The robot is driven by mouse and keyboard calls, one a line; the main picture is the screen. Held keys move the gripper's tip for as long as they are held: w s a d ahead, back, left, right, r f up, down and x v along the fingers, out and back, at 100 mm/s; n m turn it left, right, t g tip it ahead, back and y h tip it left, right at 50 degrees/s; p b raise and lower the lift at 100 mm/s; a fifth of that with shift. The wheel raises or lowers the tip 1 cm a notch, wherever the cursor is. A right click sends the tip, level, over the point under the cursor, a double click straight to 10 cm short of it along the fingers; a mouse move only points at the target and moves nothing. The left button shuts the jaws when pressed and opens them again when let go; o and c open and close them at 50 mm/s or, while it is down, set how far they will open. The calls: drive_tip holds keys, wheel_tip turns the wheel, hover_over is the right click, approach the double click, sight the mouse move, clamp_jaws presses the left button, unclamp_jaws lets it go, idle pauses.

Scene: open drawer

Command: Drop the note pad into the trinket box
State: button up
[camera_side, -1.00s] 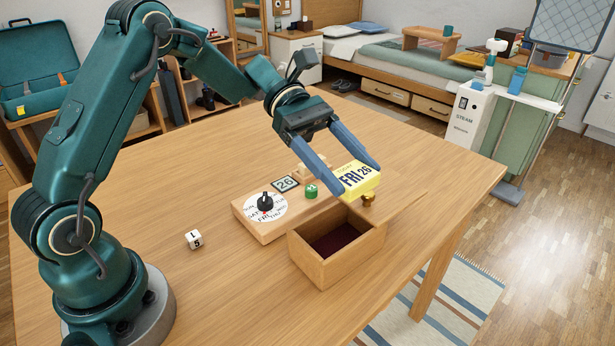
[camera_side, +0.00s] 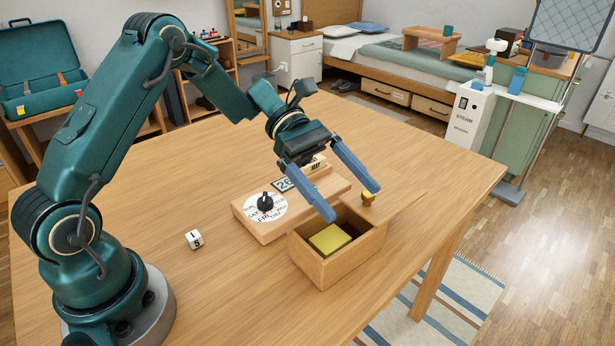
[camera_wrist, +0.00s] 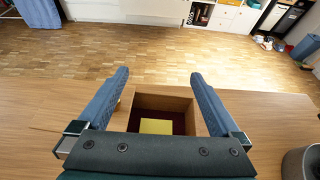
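The yellow note pad (camera_side: 329,239) lies inside the open wooden trinket box (camera_side: 325,270), towards its left part in the side view. In the wrist view the note pad (camera_wrist: 156,126) shows inside the box (camera_wrist: 163,101), over a dark red lining. My gripper (camera_side: 356,206) is above the box with its two blue fingers spread wide and nothing between them. In the wrist view my gripper (camera_wrist: 158,76) is also open, one finger on each side of the box. The brass knob (camera_side: 369,199) of the box lid shows beside the right fingertip.
A wooden calendar base with a white dial (camera_side: 265,207) and a 26 tile (camera_side: 284,185) stands just behind the box, partly hidden by my gripper. A white letter cube (camera_side: 194,239) lies to the left.

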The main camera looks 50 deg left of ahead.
drive_tip(key=shift+v, duration=2.55)
drive_tip(key=shift+d+r, duration=0.2)
drive_tip(key=shift+r, duration=0.05)
drive_tip(key=s+d+r+m+y, duration=0.5)
drive_tip(key=s+r+m+y, duration=0.15)
drive_tip(key=s, duration=0.35)
drive_tip(key=s+a+f+m+t+y, duration=0.4)
drive_tip(key=s+a+m+t+y, duration=0.2)
drive_tip(key=m, duration=0.5)
drive_tip(key=a+y, duration=0.1)
drive_tip(key=a, duration=0.1)
drive_tip(key=shift+s+a+f, duration=0.25)
drive_tip(key=shift+s+f, duration=0.05)
drive_tip(key=shift+f, duration=0.1)
